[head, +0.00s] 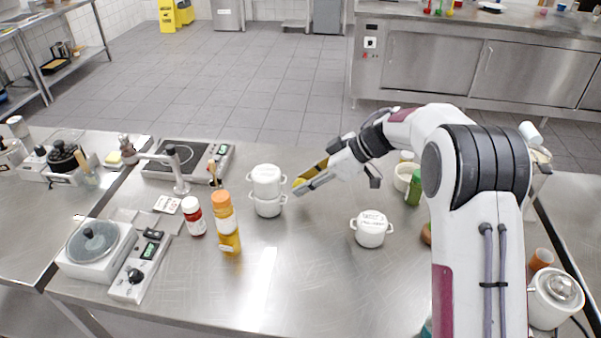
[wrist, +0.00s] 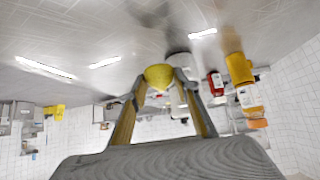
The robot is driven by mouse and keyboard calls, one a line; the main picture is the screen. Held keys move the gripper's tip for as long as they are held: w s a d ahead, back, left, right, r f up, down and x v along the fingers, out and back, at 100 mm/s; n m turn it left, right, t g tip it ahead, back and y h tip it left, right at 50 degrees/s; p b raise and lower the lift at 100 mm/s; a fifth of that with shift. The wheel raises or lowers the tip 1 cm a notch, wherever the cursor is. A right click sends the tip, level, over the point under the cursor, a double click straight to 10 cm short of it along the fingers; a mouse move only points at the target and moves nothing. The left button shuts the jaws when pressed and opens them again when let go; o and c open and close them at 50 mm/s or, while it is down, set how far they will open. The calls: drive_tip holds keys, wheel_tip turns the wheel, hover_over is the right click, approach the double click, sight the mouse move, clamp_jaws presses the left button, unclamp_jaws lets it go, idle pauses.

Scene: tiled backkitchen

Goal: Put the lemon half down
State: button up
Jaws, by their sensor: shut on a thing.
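My gripper (head: 299,187) reaches in from the right in the head view, over the steel counter (head: 310,285), just right of two stacked white lidded pots (head: 267,182). In the wrist view my gripper (wrist: 156,80) is shut on the lemon half (wrist: 158,76), a yellow rounded piece held between the fingertips. In the head view I cannot make out the lemon half apart from the yellowish finger. The exact gap between it and the counter is hard to tell.
An orange-capped bottle (head: 227,225) and a red jar (head: 194,216) stand left of the pots. A single white pot (head: 371,229) stands to the right. The front middle of the counter is bare.

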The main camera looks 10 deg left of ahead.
drive_tip(key=shift+m+t, duration=0.6)
drive_tip(key=shift+m, duration=0.1)
drive_tip(key=w, duration=0.2)
drive_tip(key=w+a, duration=0.1)
drive_tip(key=w, duration=0.1)
drive_tip(key=w+a+r, duration=0.1)
drive_tip(key=w, duration=0.1)
drive_tip(key=shift+w, duration=0.35)
drive_tip(key=w+r+m+t+h, duration=0.1)
drive_tip(key=w+r+m+t, duration=0.1)
drive_tip(key=w+r, duration=0.2)
drive_tip(key=shift+w+r+m, duration=0.15)
drive_tip(key=shift+w+m, duration=0.25)
drive_tip(key=shift+w, duration=0.3)
drive_tip(key=shift+f, duration=2.55)
drive_tip(key=shift+f, duration=2.55)
drive_tip(key=shift+f, duration=0.1)
